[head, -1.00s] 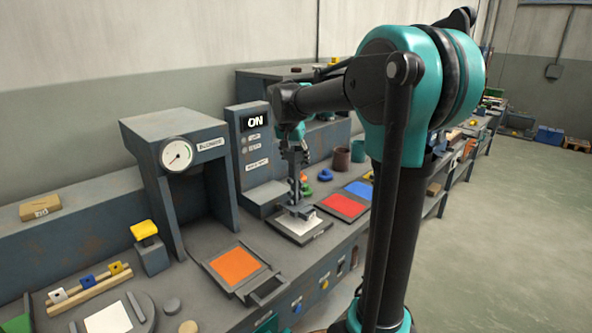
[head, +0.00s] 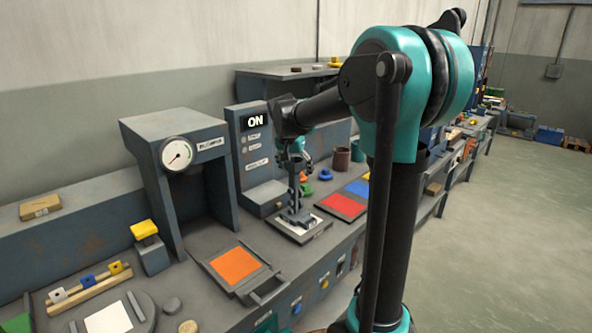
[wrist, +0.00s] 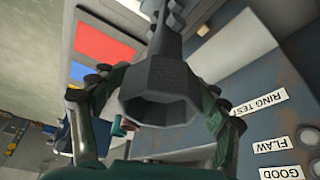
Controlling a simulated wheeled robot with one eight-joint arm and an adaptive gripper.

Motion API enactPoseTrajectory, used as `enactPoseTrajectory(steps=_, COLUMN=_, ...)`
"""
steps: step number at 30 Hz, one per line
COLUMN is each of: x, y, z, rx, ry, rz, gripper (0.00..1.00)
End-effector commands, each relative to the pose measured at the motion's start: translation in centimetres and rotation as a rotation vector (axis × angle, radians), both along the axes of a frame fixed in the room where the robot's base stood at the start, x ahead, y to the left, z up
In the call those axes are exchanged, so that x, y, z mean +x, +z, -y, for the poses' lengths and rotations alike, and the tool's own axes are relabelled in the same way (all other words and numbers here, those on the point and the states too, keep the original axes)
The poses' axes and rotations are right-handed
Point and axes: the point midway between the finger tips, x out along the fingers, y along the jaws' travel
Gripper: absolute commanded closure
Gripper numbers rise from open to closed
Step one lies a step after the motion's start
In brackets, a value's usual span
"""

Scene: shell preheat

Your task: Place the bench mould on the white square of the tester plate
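The bench mould is a dark grey piece with an eight-sided hollow end, a narrow stem and a wider foot. In the wrist view the bench mould (wrist: 160,95) fills the middle, hollow end near the camera. My gripper (wrist: 162,84) has a finger on each side of that end and appears shut on it. In the head view my gripper (head: 297,168) is above the tester plate (head: 316,237), with the mould upright below it. The mould's foot is over the white square (head: 283,224), partly covering it. I cannot tell whether it touches.
Behind the plate stands the tester panel (head: 255,150), reading ON. Red (head: 342,206) and blue (head: 359,188) squares lie to the right. A press with a gauge (head: 177,154) and an orange square (head: 235,264) are to the left. Coloured pieces (head: 325,174) sit behind.

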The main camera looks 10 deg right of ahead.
Motion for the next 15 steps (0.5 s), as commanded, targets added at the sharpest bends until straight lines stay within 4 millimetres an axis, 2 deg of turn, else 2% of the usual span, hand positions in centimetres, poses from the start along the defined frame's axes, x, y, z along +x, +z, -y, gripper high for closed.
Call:
enactPoseTrajectory(steps=8, x=-0.1, y=0.4, z=-0.1, rx=0.000, ry=0.000, rz=0.000, gripper=0.28)
enactPoseTrajectory(steps=11, x=-0.5, y=1.5, z=-0.3, rx=0.000, ry=0.001, rz=0.000, gripper=0.28)
enactPoseTrajectory(steps=15, x=-1.4, y=3.9, z=-0.8, rx=0.000, ry=0.001, rz=0.000, gripper=0.28)
